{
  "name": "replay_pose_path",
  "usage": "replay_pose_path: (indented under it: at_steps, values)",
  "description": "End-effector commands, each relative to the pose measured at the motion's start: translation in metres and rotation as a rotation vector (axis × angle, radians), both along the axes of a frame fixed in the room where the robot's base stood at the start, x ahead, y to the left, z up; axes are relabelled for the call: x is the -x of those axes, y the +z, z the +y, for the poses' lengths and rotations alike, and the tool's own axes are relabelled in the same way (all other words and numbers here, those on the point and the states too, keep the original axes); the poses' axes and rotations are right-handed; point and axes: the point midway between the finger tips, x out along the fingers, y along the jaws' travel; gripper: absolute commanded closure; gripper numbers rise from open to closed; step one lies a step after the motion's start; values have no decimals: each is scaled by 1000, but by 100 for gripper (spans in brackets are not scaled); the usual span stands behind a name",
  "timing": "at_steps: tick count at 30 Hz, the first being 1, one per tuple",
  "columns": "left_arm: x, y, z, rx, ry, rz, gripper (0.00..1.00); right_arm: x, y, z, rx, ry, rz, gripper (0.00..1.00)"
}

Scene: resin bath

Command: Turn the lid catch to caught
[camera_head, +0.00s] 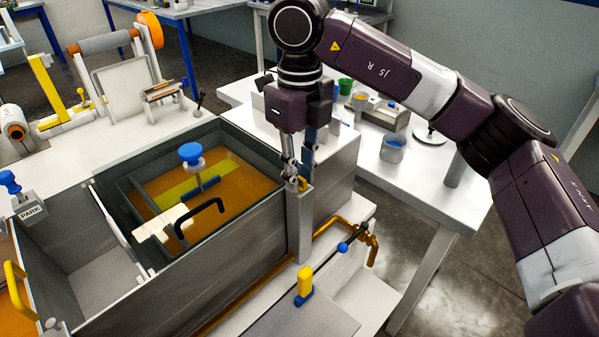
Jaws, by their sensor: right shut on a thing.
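My right gripper (301,172) comes down from above at the near right corner of the resin bath (222,260). Its fingertips are shut on a small yellow piece (303,185) at the top of a grey upright post (300,225). This piece appears to be the lid catch; the fingers hide most of it, so I cannot tell its turned position. A blue part (309,137) shows right beside the fingers. My left gripper is not in view.
The bath holds amber resin with a blue-knobbed fitting (191,155) and a black handle (205,212). A yellow-topped lever (304,282) and orange pipe (353,226) stand at the front right.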

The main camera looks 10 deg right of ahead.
Motion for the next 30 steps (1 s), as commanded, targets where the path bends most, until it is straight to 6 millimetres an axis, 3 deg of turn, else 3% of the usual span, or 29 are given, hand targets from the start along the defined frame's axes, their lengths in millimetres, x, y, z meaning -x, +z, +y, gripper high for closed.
replay_pose_path:
  at_steps: [7,8,9,19,30]
  values:
    - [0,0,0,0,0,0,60,0,0,0,1,-1,-1,100]
    - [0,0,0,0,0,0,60,0,0,0,0,-1,0,78]
    - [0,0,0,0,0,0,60,0,0,0,0,-1,0,76]
    - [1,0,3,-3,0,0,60,0,4,0,-1,0,-1,76]
    - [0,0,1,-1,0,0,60,-1,67,0,1,-1,-4,76]
